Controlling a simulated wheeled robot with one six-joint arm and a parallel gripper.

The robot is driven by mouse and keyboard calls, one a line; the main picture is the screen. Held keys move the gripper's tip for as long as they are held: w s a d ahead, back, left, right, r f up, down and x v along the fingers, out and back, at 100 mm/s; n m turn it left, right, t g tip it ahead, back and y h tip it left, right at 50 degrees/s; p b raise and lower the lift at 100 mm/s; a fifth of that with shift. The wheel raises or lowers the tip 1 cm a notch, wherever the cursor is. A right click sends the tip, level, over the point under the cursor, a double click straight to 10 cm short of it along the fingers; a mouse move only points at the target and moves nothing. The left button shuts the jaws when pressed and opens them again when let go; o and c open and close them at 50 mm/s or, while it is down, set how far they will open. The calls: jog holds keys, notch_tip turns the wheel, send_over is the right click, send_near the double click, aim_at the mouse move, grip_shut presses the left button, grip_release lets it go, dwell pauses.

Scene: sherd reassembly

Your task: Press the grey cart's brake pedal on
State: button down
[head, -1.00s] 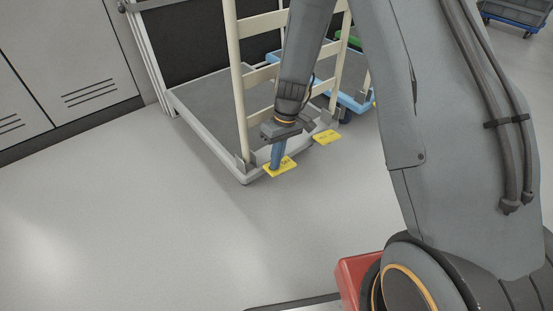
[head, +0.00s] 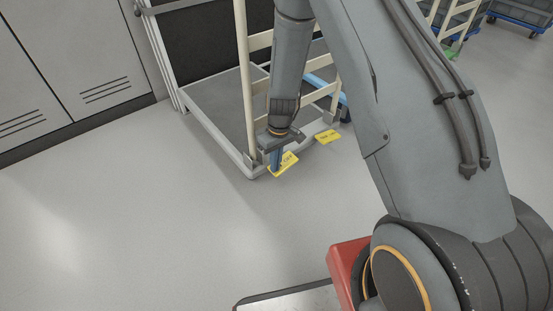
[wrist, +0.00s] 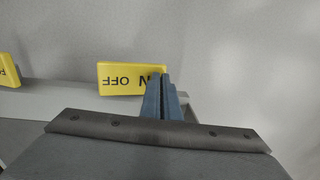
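The grey cart (head: 218,112) has a dark back panel and cream rails, with yellow pedals at its near end. The nearer pedal (head: 287,161) looks tilted, its left end lower. In the wrist view this pedal (wrist: 120,77) shows upside-down "OFF" and part of "ON". My gripper (head: 275,158) points down at the pedal's left end. In the wrist view my gripper (wrist: 160,88) has its blue fingers together over the ON end, hiding part of the lettering. The fingertips seem to touch the pedal, with nothing visible between them.
A second yellow pedal (head: 328,136) is to the right, and its edge shows in the wrist view (wrist: 8,72). A blue cart (head: 322,75) stands behind. Grey lockers (head: 75,65) line the left wall. The floor (head: 120,220) in front is clear.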

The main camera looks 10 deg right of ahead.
jog(key=shift+a+f, duration=0.1)
jog(key=shift+f, duration=0.05)
notch_tip(320, 180, up, 8)
jog(key=p, duration=0.3)
jog(key=shift+w+d, duration=0.15)
jog(key=shift+d, duration=0.25)
dwell(0.4)
